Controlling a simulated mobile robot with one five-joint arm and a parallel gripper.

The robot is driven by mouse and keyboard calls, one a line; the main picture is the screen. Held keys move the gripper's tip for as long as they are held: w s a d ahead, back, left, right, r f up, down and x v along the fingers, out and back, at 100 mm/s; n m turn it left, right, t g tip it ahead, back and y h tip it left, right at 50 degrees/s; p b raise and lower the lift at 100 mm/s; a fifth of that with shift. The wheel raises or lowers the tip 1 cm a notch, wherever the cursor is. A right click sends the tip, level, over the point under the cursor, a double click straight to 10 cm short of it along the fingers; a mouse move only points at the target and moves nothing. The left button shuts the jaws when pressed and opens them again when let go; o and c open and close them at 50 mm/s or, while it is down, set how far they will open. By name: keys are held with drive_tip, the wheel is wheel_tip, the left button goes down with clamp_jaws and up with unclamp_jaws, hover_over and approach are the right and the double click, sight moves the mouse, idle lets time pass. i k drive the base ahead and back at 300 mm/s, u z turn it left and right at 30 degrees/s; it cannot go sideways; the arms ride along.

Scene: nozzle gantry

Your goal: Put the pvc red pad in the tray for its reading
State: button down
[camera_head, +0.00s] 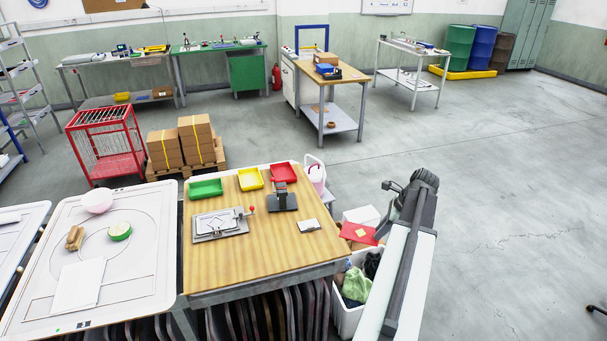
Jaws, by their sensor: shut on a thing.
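A flat red pad (357,233) with a small yellow diamond on it is held at the right of the wooden-topped table, beyond its edge. My gripper (379,234) is shut on the pad's right side; its fingertips are small and partly hidden. On the table's far side stand a green tray (205,188), a yellow tray (250,179) and a red tray (283,172), which look empty. A dark device (282,198) stands in front of the red tray. I cannot make out any reading on it.
A clamp fixture (219,224) and a small pale block (308,226) are on the wooden-topped table (255,255). A white bin (347,317) with cloths stands below the pad. A white table (138,255) adjoins at left. The right front tabletop is clear.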

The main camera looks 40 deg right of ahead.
sight(283, 176)
drive_tip(key=u, duration=0.05)
drive_tip(key=i, duration=1)
drive_tip(key=z, duration=0.05)
